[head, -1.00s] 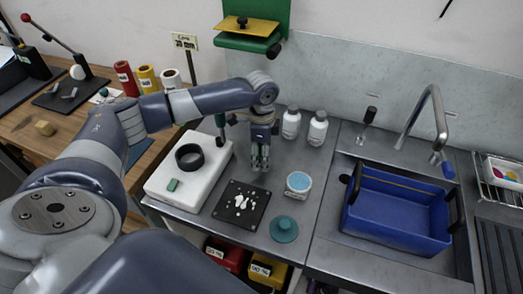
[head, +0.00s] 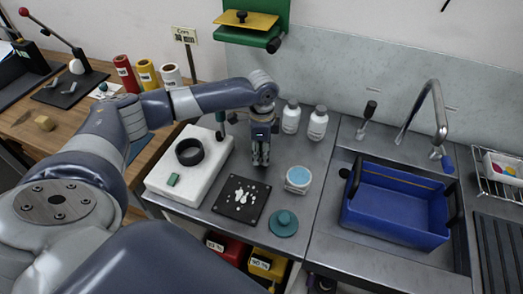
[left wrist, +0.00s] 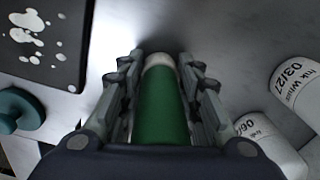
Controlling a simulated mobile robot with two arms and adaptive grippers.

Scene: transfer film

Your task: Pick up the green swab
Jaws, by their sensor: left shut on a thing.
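My left gripper (head: 261,160) reaches down over the steel counter, between the white block and the white bottles. In the left wrist view its two fingers (left wrist: 161,100) are closed along the sides of the green swab (left wrist: 162,105), a thick green cylinder with a pale end. The swab lies lengthwise between the fingers, with its pale end near the fingertips. In the head view the fingers hide the swab. I cannot tell whether its end touches the counter. My right gripper is not in view.
Two white bottles (head: 318,123) stand close right of the gripper. A black plate (head: 228,208) with white blobs, a blue-topped round jar (head: 298,177) and a teal lid (head: 284,223) lie in front. A white block (head: 160,187) stands left; a blue basin (head: 392,218) is right.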

